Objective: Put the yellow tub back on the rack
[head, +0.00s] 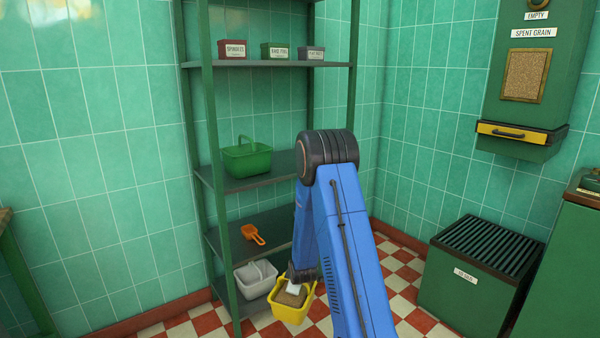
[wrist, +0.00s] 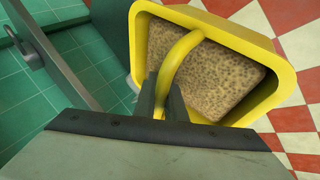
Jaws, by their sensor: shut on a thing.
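The yellow tub (head: 289,311) is low in front of the rack (head: 216,180), beside the rack's bottom level in the head view. It is filled with brown grain, which shows clearly in the wrist view. My gripper (wrist: 170,100) is shut on the yellow tub's (wrist: 284,75) arched handle. In the head view my arm hides part of the rack's right side, and my fingertips are too small to make out. I cannot tell whether the tub touches the floor.
A white tub (head: 254,282) stands at the rack's bottom left. An orange scoop (head: 252,234) lies on the shelf above, and a green basket (head: 247,158) stands higher. Small labelled boxes (head: 278,51) line the top shelf. A slatted green bin (head: 470,285) stands at right.

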